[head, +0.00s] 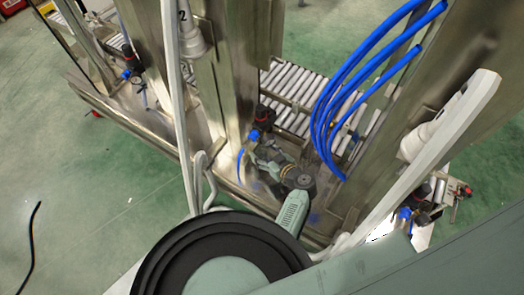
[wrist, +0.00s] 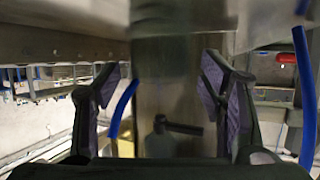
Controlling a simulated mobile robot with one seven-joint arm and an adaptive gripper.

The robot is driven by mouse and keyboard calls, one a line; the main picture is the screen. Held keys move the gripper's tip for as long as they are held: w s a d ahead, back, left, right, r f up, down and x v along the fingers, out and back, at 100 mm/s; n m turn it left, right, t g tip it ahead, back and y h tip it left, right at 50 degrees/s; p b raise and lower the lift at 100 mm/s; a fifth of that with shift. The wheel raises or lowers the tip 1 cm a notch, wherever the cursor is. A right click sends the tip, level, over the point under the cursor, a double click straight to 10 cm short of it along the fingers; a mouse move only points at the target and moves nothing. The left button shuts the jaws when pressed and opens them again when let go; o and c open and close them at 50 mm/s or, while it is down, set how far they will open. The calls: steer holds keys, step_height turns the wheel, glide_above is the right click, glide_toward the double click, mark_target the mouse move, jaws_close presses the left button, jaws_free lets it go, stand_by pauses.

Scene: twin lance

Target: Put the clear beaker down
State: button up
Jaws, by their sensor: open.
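My gripper (wrist: 160,92) is open in the wrist view, with its two dark, purple-grey padded fingers wide apart at left and right. I see nothing held between them; a metal surface shows behind the gap. I cannot make out the clear beaker in either view.
In the head view, steel posts (head: 228,70) stand on a metal frame. Blue hoses (head: 345,90) hang at right, near a roller conveyor (head: 290,88). A black cable (head: 33,240) lies on the green floor (head: 90,190), which is otherwise open at left.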

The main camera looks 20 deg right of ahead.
steer(key=b+v, duration=0.1)
steer(key=v, duration=0.8)
steer(key=shift+s, duration=0.25)
steer(key=shift+s+d+r, duration=0.1)
steer(key=shift+s+r, duration=0.1)
steer(key=shift+s, duration=0.1)
steer(key=shift+r, duration=0.1)
stand_by(0.4)
